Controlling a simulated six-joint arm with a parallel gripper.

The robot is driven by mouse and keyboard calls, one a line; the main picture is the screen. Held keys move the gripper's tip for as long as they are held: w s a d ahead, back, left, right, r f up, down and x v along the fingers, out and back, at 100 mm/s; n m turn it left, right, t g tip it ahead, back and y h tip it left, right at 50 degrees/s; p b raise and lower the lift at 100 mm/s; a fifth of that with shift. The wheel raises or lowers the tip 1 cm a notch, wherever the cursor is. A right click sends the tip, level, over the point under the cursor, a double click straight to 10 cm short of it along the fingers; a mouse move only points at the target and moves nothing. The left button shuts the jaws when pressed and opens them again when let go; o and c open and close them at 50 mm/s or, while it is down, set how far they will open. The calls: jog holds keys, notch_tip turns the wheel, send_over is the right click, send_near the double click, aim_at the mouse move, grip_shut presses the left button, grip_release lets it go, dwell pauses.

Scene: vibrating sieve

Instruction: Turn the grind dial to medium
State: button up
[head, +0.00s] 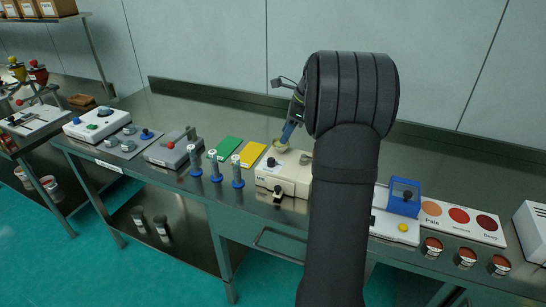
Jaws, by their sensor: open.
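A cream machine (294,172) stands on the steel bench near the middle. It has a dark knob (271,162) on its top left and another dark knob (278,196) on its front. I cannot tell which is the grind dial, and no setting can be read at this size. My gripper (285,141) is above the back of the machine, pointing down, open. My thick dark arm hides the machine's right side.
Left of the machine stand several blue-based cylinders (215,165), a green pad (229,149), a yellow pad (253,154) and a grey box with a red knob (173,150). On the right are a blue frame (404,197) and a colour chart (461,219). The bench's back strip is clear.

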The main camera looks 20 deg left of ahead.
aim_at(272, 159)
jog(key=x, duration=1.1)
jog(key=shift+f, duration=0.1)
jog(key=c, duration=1)
jog(key=shift+n, duration=0.4)
jog(key=n+g, duration=0.1)
jog(key=n, duration=0.1)
jog(key=n+g+h, duration=0.1)
jog(key=n, duration=0.2)
jog(key=shift+w+a, duration=0.1)
jog(key=shift+w, duration=0.05)
jog(key=n+h, duration=0.1)
jog(key=n, duration=0.2)
jog(key=n+g+h, duration=0.1)
jog(key=n, duration=0.1)
jog(key=shift+w+a+n, duration=0.1)
jog(key=shift+n, duration=0.3)
